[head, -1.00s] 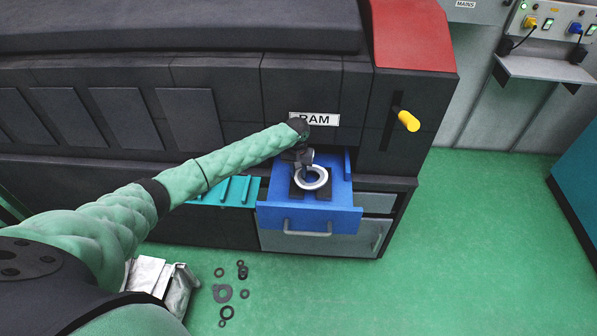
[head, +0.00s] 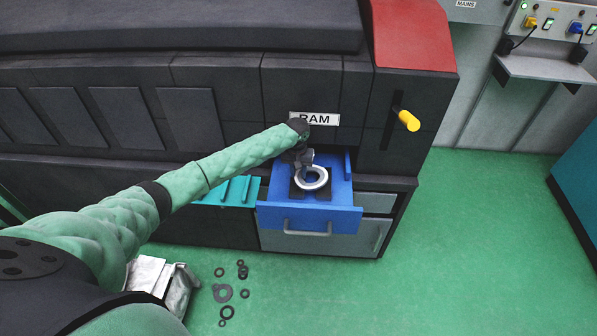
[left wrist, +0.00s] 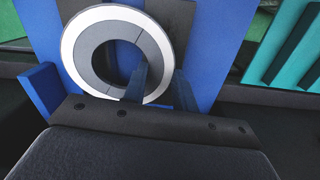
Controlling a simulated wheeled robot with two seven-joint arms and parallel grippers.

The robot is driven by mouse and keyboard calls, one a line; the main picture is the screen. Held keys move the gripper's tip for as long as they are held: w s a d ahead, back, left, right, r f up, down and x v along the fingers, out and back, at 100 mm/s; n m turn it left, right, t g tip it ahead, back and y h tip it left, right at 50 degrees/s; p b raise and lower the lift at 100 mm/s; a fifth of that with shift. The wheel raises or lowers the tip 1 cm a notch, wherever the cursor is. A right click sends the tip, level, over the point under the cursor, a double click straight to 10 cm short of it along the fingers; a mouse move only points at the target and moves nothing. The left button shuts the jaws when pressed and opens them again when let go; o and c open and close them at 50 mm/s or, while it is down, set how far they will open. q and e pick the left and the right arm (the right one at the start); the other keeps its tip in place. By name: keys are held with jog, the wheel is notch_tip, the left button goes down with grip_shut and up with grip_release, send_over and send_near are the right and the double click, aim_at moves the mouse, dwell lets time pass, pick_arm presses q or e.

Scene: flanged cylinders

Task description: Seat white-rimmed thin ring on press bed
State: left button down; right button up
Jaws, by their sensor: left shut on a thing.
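The white-rimmed thin ring (head: 312,168) lies over the dark pad on the blue press bed (head: 335,213), which is pulled out like a drawer under the RAM label. In the left wrist view the ring (left wrist: 84,50) shows a white outer band and a grey inner band. My left gripper (head: 306,172) is at the ring's near-arm side. In the left wrist view its fingers (left wrist: 160,85) are shut on the ring's edge. I cannot tell whether the ring rests fully on the pad. My right gripper is not in view.
Teal slats (head: 225,190) lie left of the bed. A yellow-knobbed lever (head: 409,121) stands to the right on the dark machine. Several dark rings and washers (head: 223,293) lie on the green floor beside a crumpled silver object (head: 178,288). Floor to the right is clear.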

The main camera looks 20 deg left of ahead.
aim_at(298, 175)
pick_arm(q)
jog(key=shift+f, duration=0.4)
dwell(0.4)
jog(key=c, duration=1)
grip_release()
jog(key=shift+c, duration=0.2)
jog(key=shift+f, duration=0.1)
jog(key=shift+w+a+r, duration=0.1)
jog(key=shift+a+r, duration=0.05)
jog(key=shift+r, duration=3.4)
